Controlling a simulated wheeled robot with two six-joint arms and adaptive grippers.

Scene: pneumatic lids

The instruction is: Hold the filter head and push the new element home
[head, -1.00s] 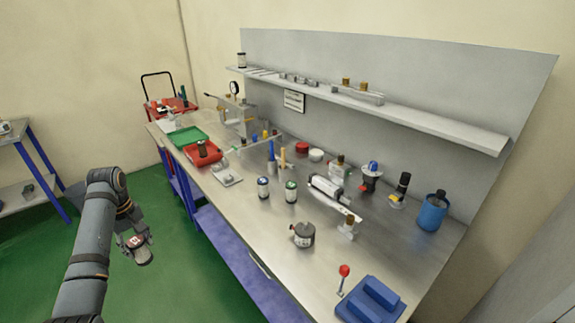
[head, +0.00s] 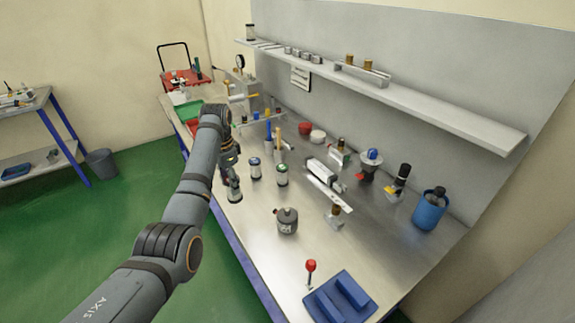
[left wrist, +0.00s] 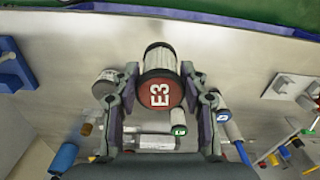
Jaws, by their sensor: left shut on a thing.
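A grey round housing (head: 287,221), which may be the filter head, stands on the bench to the right, apart from the gripper. It also shows in the left wrist view (left wrist: 106,84). My right gripper is not in view.
A blue fixture (head: 341,298) and a red-knobbed lever (head: 311,268) are at the front right. A blue bin (head: 429,211) stands at the back right.

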